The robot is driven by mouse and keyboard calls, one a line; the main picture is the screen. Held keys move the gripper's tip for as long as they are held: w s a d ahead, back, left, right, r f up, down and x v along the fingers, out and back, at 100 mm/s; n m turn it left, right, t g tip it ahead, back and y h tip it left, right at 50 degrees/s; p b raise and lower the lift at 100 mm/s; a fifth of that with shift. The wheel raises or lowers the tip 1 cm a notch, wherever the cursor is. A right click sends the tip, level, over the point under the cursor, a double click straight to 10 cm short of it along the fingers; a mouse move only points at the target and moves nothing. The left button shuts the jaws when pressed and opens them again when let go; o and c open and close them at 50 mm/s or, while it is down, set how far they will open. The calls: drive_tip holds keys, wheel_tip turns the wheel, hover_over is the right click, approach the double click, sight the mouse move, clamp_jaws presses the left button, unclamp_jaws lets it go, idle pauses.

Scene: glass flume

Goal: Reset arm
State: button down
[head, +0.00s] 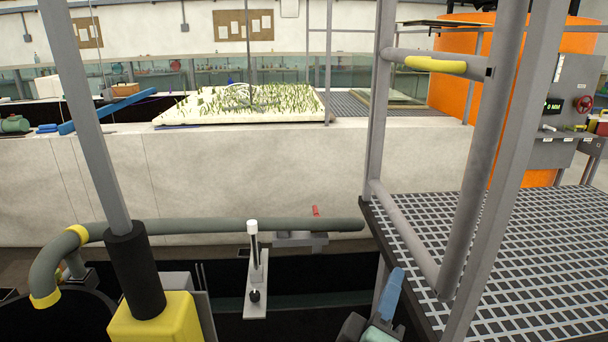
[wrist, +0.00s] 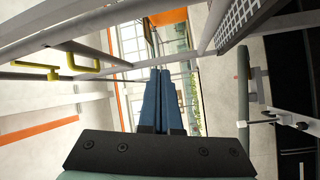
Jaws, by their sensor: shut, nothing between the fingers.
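My gripper (head: 391,286) shows at the bottom of the head view, right of centre, with its blue fingers pointing up beside the left edge of the grated platform. In the wrist view my gripper (wrist: 161,74) has its two long blue fingers together, with nothing between them. The dark palm plate with its screws fills the lower middle of that view. Most of my arm is out of sight.
A grated platform (head: 520,245) with grey railings (head: 470,165) stands close on the right. A grey-green pipe (head: 200,229) runs along the pale wall (head: 250,180). A yellow block with a post (head: 160,318) stands at lower left. A planted tray (head: 240,103) lies beyond.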

drive_tip(key=a+r+m+t+y, duration=0.1)
drive_tip(key=a+r+m+t, duration=0.25)
drive_tip(key=r, duration=1.05)
drive_tip(key=s+a+r+m+t+y, duration=0.2)
drive_tip(key=s+a+r+t+y, duration=0.1)
drive_tip(key=r, duration=0.7)
drive_tip(key=s+a+r+m+t+y, duration=0.2)
drive_tip(key=s+a+r+t+y, duration=0.2)
drive_tip(key=s+a+r, duration=0.4)
wheel_tip(320, 180, up, 4)
drive_tip(key=shift+s+f+m+y, duration=0.2)
drive_tip(key=shift+s+m+y, duration=0.15)
drive_tip(key=shift+s+y, duration=0.55)
drive_tip(key=shift+s+t, duration=0.15)
drive_tip(key=shift+t, duration=0.1)
